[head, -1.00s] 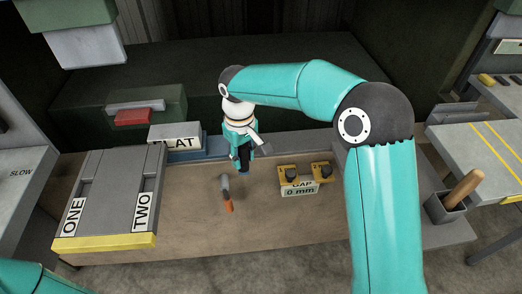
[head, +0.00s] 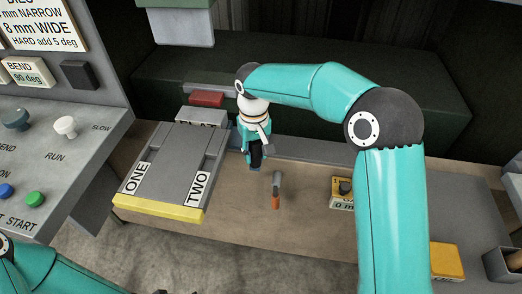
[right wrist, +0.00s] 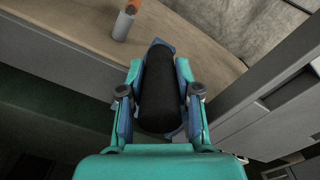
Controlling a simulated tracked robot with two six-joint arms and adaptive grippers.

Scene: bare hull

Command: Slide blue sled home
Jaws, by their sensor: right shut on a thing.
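My right gripper (head: 255,155) is shut on a thick black cylinder, the grip (right wrist: 160,90) seen filling its jaws in the right wrist view. Blue parts flank the grip, but I cannot tell sled from finger pads there. In the head view the sled's blue body is mostly hidden by my gripper and the grey plates. A pale block marked FLAT (head: 200,117) stands just behind the grey plates marked ONE and TWO (head: 178,160), left of my gripper. My left arm (head: 50,270) shows at the bottom left, its gripper out of view.
A small orange-tipped grey tool (head: 276,190) stands on the wooden bench (head: 300,215), right of my gripper. A yellow gap gauge (head: 340,193) is partly behind my right arm. A control panel with knobs and buttons (head: 60,150) is at the left.

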